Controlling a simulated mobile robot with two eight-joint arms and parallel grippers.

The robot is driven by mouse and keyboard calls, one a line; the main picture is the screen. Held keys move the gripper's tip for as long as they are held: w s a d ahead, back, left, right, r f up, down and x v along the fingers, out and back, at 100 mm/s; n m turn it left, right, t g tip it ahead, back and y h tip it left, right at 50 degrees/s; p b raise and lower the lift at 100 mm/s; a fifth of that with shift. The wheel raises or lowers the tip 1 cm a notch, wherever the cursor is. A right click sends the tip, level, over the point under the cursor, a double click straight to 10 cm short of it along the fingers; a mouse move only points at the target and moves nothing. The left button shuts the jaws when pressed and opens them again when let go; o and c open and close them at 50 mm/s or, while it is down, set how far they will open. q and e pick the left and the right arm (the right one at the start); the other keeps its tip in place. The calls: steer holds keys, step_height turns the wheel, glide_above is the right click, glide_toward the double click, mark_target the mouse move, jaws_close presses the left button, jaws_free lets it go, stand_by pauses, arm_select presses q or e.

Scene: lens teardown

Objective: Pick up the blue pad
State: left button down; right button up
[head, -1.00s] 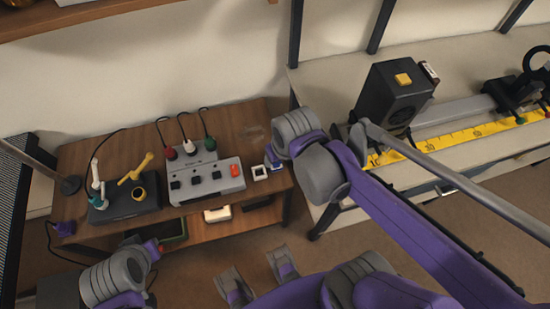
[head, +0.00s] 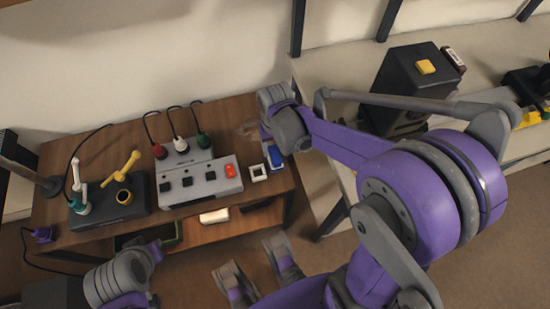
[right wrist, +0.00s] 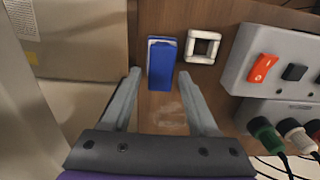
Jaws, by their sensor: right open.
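The blue pad (head: 276,158) lies near the right edge of the wooden table, and it also shows in the right wrist view (right wrist: 161,64). It is a small blue block with a pale strip along one end. My right gripper (right wrist: 160,77) is open and empty, its two fingers spread with the pad just ahead of and between the tips. In the head view the right wrist hangs over the table's right end and hides most of the fingers.
A white square frame (right wrist: 203,46) lies right beside the pad. The grey switch box (head: 203,180) with a red switch and several plugs stands close by. A black holder (head: 112,204) with a yellow tool is farther left. A pale bench (head: 345,75) with a black box (head: 408,85) stands to the right.

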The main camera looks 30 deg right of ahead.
mark_target(275, 154)
step_height(275, 154, down, 5)
steer(key=shift+s+a+r+b, duration=0.1)
steer(key=shift+b, duration=0.45)
jaws_close()
steer(key=shift+r, duration=0.1)
step_height(275, 154, up, 10)
steer(key=shift+p, duration=1.25)
